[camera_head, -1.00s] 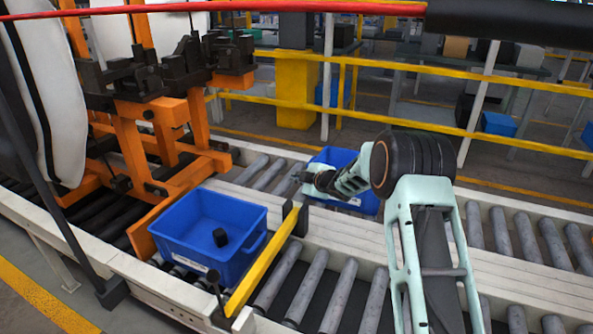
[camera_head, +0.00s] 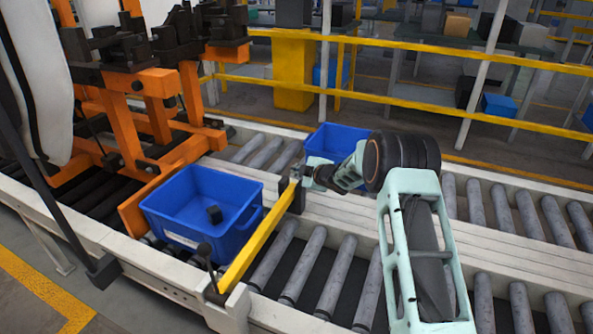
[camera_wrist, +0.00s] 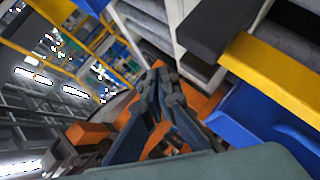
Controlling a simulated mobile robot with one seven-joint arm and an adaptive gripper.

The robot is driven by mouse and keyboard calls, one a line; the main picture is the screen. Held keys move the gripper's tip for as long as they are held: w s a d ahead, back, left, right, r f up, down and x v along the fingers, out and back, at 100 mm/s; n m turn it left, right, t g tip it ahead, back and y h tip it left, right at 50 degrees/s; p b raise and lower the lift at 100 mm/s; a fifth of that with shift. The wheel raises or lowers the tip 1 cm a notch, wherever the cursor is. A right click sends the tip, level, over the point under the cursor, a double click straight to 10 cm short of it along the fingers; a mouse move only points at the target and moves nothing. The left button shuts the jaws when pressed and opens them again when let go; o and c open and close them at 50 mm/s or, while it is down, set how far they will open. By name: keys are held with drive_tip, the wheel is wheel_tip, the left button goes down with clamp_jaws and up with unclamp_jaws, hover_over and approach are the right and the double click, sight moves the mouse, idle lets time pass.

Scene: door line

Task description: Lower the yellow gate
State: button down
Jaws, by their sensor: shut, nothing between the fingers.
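The yellow gate (camera_head: 258,238) is a flat yellow bar crossing the near roller lane, just right of a blue bin (camera_head: 170,215). Its far end meets a dark block (camera_head: 292,197) on the white divider; a black knobbed lever (camera_head: 205,255) stands by its near end. My gripper (camera_head: 299,171) is shut and empty, close to the gate's far end; I cannot tell whether it touches. In the wrist view my gripper's fingers (camera_wrist: 157,75) are together, with the yellow bar (camera_wrist: 265,65) and dark block (camera_wrist: 215,30) to their right.
Another blue bin (camera_head: 338,140) stands on the far lane behind my arm. An orange frame with black fixtures (camera_head: 150,120) is at the left. A yellow railing (camera_head: 450,105) runs behind. Rollers right of the gate are bare.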

drive_tip(key=v, duration=1.2)
idle(0.3)
